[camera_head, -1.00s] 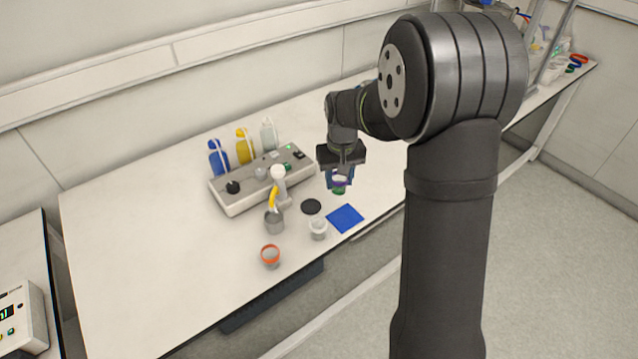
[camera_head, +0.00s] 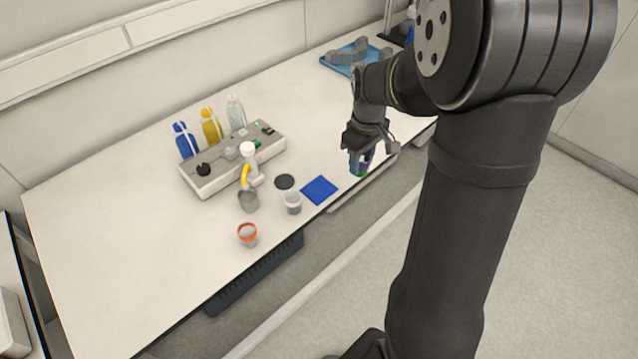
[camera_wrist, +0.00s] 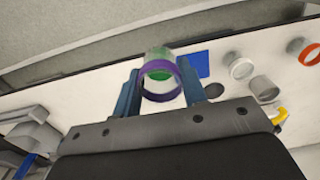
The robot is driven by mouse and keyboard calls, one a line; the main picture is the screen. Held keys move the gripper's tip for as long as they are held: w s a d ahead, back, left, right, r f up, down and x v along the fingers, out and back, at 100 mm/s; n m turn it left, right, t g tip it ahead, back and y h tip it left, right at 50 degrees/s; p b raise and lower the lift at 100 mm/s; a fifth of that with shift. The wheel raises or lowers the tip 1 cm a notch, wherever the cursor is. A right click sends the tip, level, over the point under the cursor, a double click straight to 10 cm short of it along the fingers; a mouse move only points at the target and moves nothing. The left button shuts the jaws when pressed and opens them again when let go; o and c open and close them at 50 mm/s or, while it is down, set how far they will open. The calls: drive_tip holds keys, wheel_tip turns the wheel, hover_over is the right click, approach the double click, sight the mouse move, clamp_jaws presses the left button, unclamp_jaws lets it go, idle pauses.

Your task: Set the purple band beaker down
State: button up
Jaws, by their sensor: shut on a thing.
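The purple band beaker (camera_wrist: 162,80) is a clear beaker with a purple ring at its rim and green contents or base. It sits between the blue fingers of my gripper (camera_wrist: 158,90) in the wrist view, which are shut on it. In the head view the beaker (camera_head: 364,166) is held in my gripper (camera_head: 360,160) near the front edge of the bench, right of the blue square mat (camera_head: 319,190). Part of it is hidden by the fingers. I cannot tell whether its base touches the bench.
A white-ringed beaker (camera_head: 292,203), a black disc (camera_head: 284,181), a metal cup (camera_head: 248,201) and an orange-ringed beaker (camera_head: 248,236) stand to the left. Behind them is a control box (camera_head: 232,160) with several bottles. A blue tray (camera_head: 340,62) lies at the back. The bench between is clear.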

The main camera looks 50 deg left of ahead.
drive_tip(key=s+a+f, duration=0.1)
drive_tip(key=a+f, duration=0.1)
drive_tip(key=a, duration=0.1)
drive_tip(key=s+a+f, duration=0.2)
drive_tip(key=a, duration=0.1)
drive_tip(key=s+a+f, duration=0.2)
drive_tip(key=a, duration=0.1)
drive_tip(key=shift+a+f, duration=0.15)
drive_tip(key=shift+f, duration=2.05)
drive_tip(key=shift+f, duration=0.1)
drive_tip(key=o, duration=0.5)
drive_tip(key=shift+f, duration=0.1)
drive_tip(key=o, duration=0.5)
drive_tip(key=shift+c, duration=0.2)
wheel_tip(320, 180, up, 12)
drive_tip(key=shift+r, duration=0.25)
